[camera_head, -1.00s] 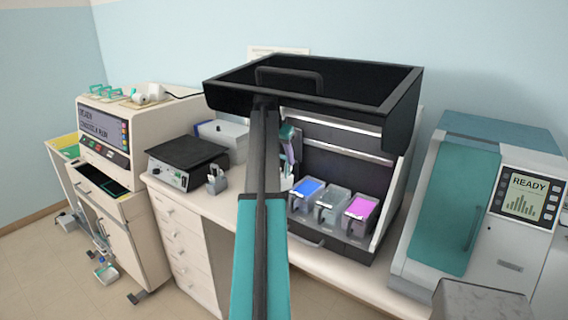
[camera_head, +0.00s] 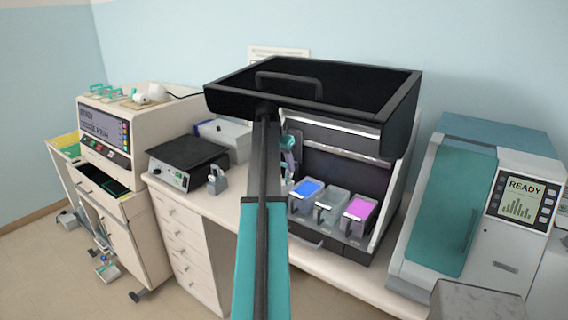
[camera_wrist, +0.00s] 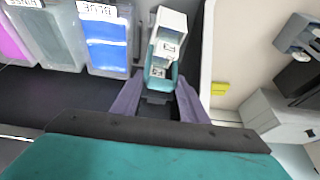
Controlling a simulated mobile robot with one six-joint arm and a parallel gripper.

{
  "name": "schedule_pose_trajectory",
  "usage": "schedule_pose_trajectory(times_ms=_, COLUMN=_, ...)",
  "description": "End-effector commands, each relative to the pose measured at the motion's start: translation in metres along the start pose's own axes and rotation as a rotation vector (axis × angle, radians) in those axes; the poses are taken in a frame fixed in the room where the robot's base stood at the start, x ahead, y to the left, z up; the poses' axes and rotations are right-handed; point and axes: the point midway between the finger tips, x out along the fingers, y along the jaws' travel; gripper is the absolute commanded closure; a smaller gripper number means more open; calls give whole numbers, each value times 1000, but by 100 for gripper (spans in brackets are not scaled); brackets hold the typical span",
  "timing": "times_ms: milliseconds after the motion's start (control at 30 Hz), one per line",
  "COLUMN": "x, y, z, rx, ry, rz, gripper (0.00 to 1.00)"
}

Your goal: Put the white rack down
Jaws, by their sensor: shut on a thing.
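The white rack (camera_wrist: 169,28) shows in the wrist view as a narrow white frame with a teal lower part. My gripper (camera_wrist: 158,90) has its purple fingers closed in on its near end, so it is shut on the rack. In the head view, my gripper (camera_head: 290,158) is in front of the open staining station, left of the blue bath, and is partly covered by my arm. The rack is mostly hidden there. I cannot tell whether its bottom touches a surface.
The blue bath (camera_head: 308,189), clear bath (camera_head: 331,204) and pink bath (camera_head: 358,211) stand side by side in the black station. A black hot plate (camera_head: 186,153) and small grey holder (camera_head: 218,182) are left. A teal-doored machine (camera_head: 455,212) is right.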

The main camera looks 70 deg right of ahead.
Motion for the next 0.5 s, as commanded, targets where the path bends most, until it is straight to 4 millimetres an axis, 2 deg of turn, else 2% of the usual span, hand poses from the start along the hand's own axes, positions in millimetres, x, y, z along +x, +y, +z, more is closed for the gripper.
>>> schedule_pose_trajectory(times_ms=200, x=3, y=0, z=2, rx=0, ry=-5, rz=3, gripper=100)
schedule_pose_trajectory(times_ms=233, x=4, y=0, z=2, rx=0, ry=-6, rz=3, gripper=55)
schedule_pose_trajectory(times_ms=300, x=3, y=0, z=2, rx=0, ry=-5, rz=3, gripper=43)
schedule_pose_trajectory(times_ms=333, x=3, y=0, z=2, rx=0, ry=-5, rz=3, gripper=41)
schedule_pose_trajectory(times_ms=500, x=2, y=0, z=2, rx=0, ry=-4, rz=2, gripper=41)
